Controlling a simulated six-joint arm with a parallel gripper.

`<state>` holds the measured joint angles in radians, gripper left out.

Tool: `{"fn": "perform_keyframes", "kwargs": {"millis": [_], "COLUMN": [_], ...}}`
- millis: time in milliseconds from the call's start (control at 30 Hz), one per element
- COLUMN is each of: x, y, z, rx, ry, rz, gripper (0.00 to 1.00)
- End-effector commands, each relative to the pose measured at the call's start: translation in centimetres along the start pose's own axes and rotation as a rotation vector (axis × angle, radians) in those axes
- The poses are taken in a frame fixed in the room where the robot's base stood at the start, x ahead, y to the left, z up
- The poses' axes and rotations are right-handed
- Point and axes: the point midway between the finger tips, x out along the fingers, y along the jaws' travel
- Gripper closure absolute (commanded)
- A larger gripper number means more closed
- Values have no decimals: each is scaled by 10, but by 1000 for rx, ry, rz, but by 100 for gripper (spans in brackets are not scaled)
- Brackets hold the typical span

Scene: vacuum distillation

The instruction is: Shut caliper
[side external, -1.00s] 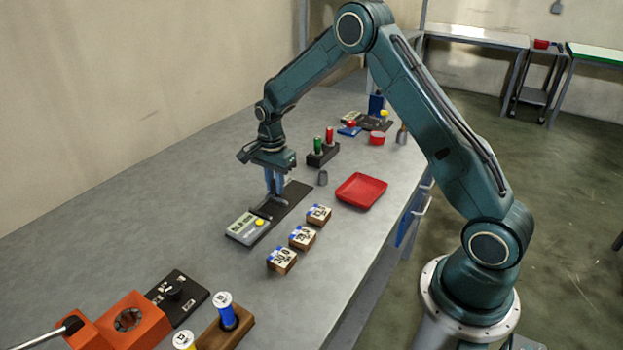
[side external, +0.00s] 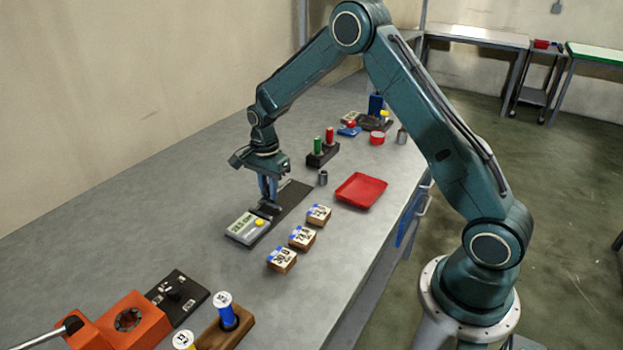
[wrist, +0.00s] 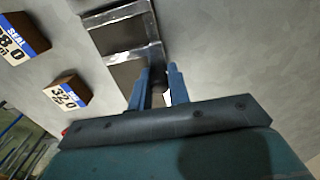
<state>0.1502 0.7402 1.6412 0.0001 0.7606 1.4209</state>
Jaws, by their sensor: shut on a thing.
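The caliper has a black base (side external: 293,196) on the grey bench, with a light grey display box (side external: 246,229) and a yellow button (side external: 260,223) at its near end. Its metal jaws lie beside the display box and are partly hidden by my gripper. My gripper (side external: 268,203) points down over the rail, with its blue fingers shut on the caliper's sliding jaw close to the display box. In the wrist view the two fingertips (wrist: 160,70) reach down at the rail, where bright metal bars (wrist: 135,50) cross the dark base.
Several wooden blocks with number labels, one of them the near block (side external: 282,260), stand right of the caliper. A red tray (side external: 361,190) and a small grey cup (side external: 323,178) lie beyond. A holder (side external: 322,154) carries green and red cylinders. The bench left of the caliper is clear.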

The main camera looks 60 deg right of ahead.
Motion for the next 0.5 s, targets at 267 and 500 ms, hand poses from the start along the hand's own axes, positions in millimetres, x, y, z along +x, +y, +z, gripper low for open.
{"fn": "perform_keyframes", "kwargs": {"millis": [267, 500], "x": [-1, -1], "y": [-1, -1], "z": [10, 19], "rx": [-2, -2], "ry": [0, 0], "rz": [-3, -3], "gripper": [98, 98]}}
